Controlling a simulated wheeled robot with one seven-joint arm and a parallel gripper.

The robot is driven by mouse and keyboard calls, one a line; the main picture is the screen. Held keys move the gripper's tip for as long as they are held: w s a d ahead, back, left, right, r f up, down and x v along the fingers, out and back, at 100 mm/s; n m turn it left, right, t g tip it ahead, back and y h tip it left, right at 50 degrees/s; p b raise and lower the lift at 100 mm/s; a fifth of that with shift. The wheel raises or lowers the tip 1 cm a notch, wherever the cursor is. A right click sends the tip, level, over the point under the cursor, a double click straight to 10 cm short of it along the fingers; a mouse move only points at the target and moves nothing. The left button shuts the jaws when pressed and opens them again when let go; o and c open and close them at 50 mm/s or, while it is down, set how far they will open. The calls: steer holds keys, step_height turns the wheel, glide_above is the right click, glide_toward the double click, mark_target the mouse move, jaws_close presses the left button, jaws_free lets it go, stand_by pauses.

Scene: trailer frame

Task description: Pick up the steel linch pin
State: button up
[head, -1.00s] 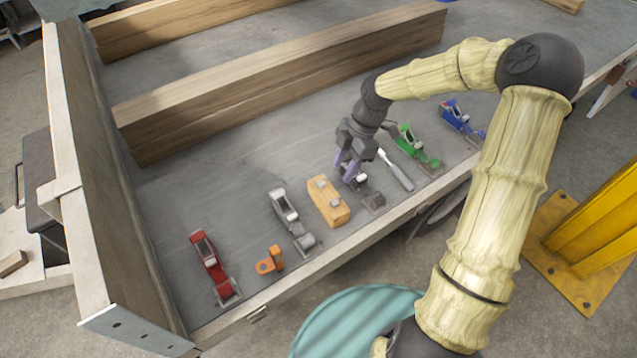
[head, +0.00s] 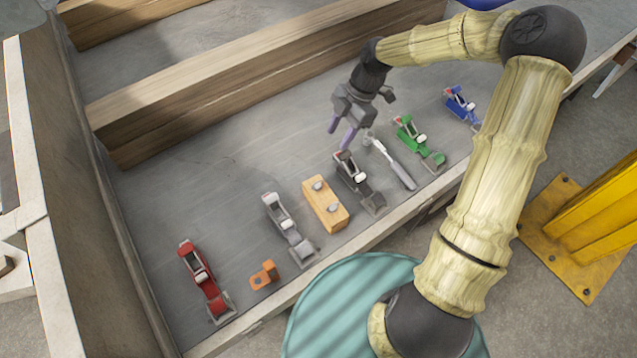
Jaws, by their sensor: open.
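Several similar latch-like pieces lie in a row on the grey trailer bed (head: 190,165). The grey metallic one (head: 288,226) lies left of a wooden block and looks most like the steel linch pin, though I cannot be sure by shape. A black-based one (head: 353,178) lies right of the block, and a long silver-grey tool (head: 392,163) is beside it. My gripper (head: 339,133) is open and empty, fingers pointing down, above the bed just behind the black piece. It is right of and farther back than the grey piece. No piece is between the fingers.
A red piece (head: 204,281) and an orange bracket (head: 264,275) lie left. The wooden block (head: 325,203) stands mid-row; green (head: 416,142) and blue (head: 461,106) pieces lie right. A long timber beam (head: 220,87) lies behind. The left side board (head: 85,190) rises high.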

steer(key=s, duration=0.1)
glide_toward(318, 190)
steer(key=shift+w+a+f+p, duration=0.3)
steer(key=shift+a+f+p, duration=0.15)
steer(key=shift+a+f, duration=0.45)
steer(key=shift+r, duration=0.1)
steer(key=shift+s+f, duration=0.15)
steer(key=shift+f, duration=0.35)
steer(key=x, duration=0.3)
steer(key=p+x, duration=0.1)
steer(key=shift+d+f, duration=0.25)
jaws_close()
